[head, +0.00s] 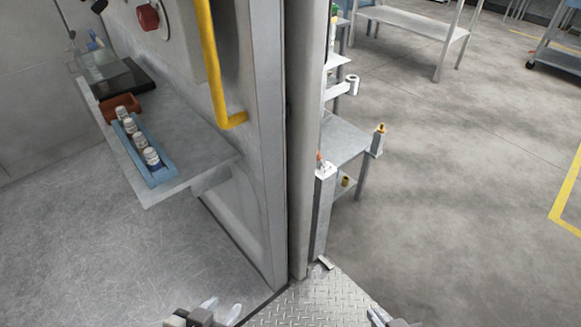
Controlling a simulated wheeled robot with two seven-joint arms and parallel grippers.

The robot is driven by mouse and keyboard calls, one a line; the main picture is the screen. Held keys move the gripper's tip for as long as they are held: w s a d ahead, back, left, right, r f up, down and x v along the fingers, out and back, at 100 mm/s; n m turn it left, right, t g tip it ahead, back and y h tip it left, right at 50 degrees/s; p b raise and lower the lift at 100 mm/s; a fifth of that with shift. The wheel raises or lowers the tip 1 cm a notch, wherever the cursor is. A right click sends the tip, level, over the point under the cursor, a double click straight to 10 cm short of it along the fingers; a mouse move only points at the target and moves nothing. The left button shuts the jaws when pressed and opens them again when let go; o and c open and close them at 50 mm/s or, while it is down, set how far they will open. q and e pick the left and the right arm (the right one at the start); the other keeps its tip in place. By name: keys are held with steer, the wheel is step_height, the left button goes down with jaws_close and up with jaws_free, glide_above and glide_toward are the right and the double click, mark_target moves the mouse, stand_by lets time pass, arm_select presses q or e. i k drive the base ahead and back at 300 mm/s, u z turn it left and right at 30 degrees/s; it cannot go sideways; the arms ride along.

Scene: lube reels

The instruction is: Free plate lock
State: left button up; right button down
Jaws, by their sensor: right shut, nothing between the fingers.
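A diamond-tread metal plate (312,298) lies on the floor at the bottom middle, at the foot of a grey upright post. My right gripper (378,313) is at the bottom edge, right of the plate, shut and empty. Both grippers are mostly cut off by the frame.
A tall grey wall panel with a yellow handle (212,75) stands left of the post. A shelf (195,150) on the left carries a blue tray (160,176) of several small bottles. A metal bench (340,138) stands right of the post.

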mark_target(320, 160)
steer(key=u, duration=0.2)
steer(key=i, duration=1)
